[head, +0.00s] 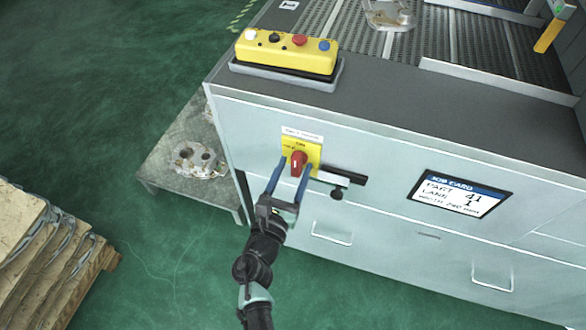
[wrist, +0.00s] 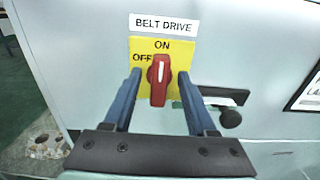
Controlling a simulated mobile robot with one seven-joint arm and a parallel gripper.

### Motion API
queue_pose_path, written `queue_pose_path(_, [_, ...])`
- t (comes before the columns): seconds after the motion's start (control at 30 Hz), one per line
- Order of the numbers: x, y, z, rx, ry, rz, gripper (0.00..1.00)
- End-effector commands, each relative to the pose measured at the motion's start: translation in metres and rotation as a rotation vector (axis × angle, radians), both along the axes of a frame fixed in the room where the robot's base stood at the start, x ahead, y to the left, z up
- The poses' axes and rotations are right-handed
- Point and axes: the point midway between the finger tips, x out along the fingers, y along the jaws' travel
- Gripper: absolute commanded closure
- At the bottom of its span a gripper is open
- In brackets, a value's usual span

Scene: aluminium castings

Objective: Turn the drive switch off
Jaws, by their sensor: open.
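The drive switch is a red rotary knob (head: 298,161) on a yellow plate (head: 315,151) on the front of the grey cabinet. In the wrist view the red knob (wrist: 158,88) stands upright, its white mark pointing up to ON; OFF is printed to its upper left. A label reading BELT DRIVE (wrist: 163,25) is above the plate. My gripper (head: 296,166) is open, its two blue fingers on either side of the knob. In the wrist view gaps show between the knob and both fingers.
A black latch bar with a round knob (wrist: 230,118) is just right of the right finger. A job card screen (head: 461,194) is further right. A yellow button box (head: 286,53) sits on the cabinet top. A casting (head: 196,160) lies on a low surface at left.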

Motion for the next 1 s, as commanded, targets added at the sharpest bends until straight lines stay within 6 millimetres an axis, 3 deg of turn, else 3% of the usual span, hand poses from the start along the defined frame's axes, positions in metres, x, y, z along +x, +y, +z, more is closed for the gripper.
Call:
queue_pose_path(0.2, [0.0, -0.0002, 0.0001, 0.0, 0.0, 0.0, 0.44])
queue_pose_path(0.5, [-0.0001, -0.0001, 0.0003, 0.0, -0.001, 0.0, 0.98])
queue_pose_path(1.0, [-0.0004, -0.0006, -0.001, 0.048, -0.018, -0.001, 1.0])
